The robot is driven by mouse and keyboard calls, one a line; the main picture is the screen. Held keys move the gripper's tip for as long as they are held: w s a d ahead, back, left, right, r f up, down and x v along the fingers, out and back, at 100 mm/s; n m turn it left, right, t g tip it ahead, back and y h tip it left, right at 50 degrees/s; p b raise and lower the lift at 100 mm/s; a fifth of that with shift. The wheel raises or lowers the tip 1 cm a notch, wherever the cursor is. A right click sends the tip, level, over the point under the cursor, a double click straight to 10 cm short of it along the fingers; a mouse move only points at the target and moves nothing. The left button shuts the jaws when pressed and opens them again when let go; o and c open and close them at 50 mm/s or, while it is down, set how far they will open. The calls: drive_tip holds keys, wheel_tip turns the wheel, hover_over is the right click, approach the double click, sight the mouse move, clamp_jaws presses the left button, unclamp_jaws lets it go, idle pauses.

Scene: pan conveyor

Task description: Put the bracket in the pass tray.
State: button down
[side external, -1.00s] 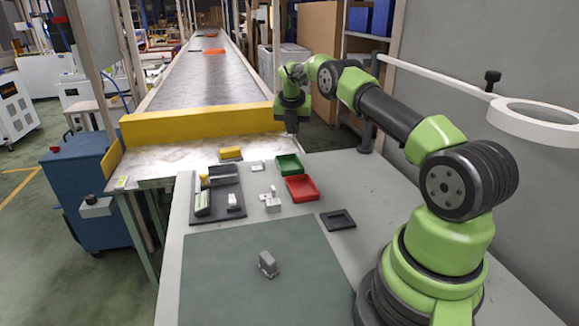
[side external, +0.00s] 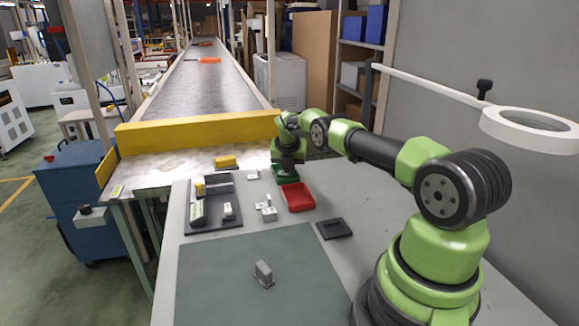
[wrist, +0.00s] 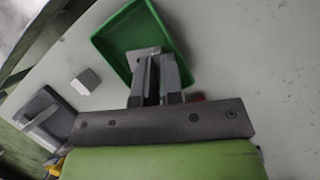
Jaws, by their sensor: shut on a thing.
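My gripper (side external: 287,170) is over the green tray (side external: 277,180), taken to be the pass tray, and hides much of it. In the wrist view the fingers (wrist: 158,60) point into the green tray (wrist: 112,38). They are shut on a small light grey metal piece, the bracket (wrist: 143,52), of which only a flat part shows beside the fingertips. It appears within the tray's outline; whether it touches the floor of the tray I cannot tell. In the side view the bracket is hidden.
The red tray (side external: 297,198) stands just in front of the green one. Small metal pieces (side external: 268,213) and a dark parts tray (side external: 228,222) lie left. A black square frame (side external: 334,229) is at right. A grey block (side external: 263,272) stands on the mat (side external: 215,285).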

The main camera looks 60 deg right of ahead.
drive_tip(key=shift+f, duration=0.15)
drive_tip(key=c, duration=1.5)
unclamp_jaws()
drive_tip(key=shift+c, duration=0.2)
